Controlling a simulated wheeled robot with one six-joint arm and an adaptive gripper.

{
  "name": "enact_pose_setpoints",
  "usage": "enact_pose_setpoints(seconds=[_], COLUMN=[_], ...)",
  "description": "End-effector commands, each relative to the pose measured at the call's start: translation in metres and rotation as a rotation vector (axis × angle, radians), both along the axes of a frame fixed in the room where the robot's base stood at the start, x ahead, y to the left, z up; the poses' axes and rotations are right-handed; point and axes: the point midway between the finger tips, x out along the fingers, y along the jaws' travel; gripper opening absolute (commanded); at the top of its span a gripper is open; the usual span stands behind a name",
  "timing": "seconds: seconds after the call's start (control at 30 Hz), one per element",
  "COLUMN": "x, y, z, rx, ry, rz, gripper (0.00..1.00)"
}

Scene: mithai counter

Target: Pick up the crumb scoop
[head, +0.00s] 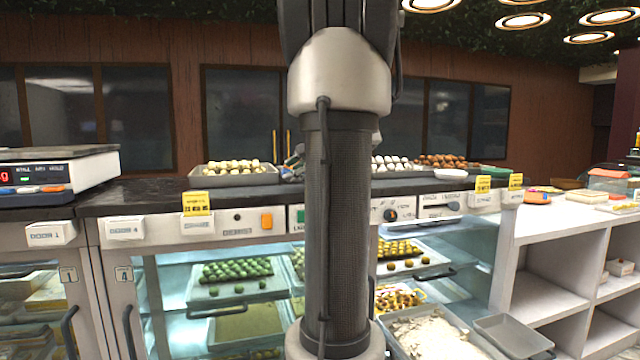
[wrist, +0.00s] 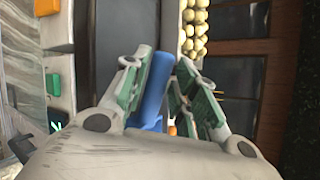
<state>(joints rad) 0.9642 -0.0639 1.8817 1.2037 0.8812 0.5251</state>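A blue cylindrical piece (wrist: 153,88), which looks like the handle of the crumb scoop, lies between the fingers of my gripper (wrist: 160,64) in the wrist view. The green-padded fingers are spread on either side of it. The left finger is close against it, and I cannot tell if they touch. A gap shows between it and the right finger. The scoop's other end is hidden behind the gripper body. In the head view my arm covers most of this spot, and only a small part of my gripper (head: 292,166) shows above the dark counter.
A tray of pale round sweets (head: 233,179) stands left of the gripper, and it also shows in the wrist view (wrist: 194,30). White sweets (head: 391,163) stand to the right. A scale (head: 60,172) sits far left. Glass display cases with sweets are below the dark counter (head: 140,194).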

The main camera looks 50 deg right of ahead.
Motion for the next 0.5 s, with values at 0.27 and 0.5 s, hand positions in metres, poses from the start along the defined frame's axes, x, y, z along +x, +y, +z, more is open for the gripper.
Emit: enact_pose_setpoints(seconds=[0.27,0.5], x=[0.029,0.029], y=[-0.002,-0.003], z=[-0.014,-0.014], rx=[0.000,0.000], ry=[0.001,0.001], rz=[0.000,0.000], gripper=[0.28,0.12])
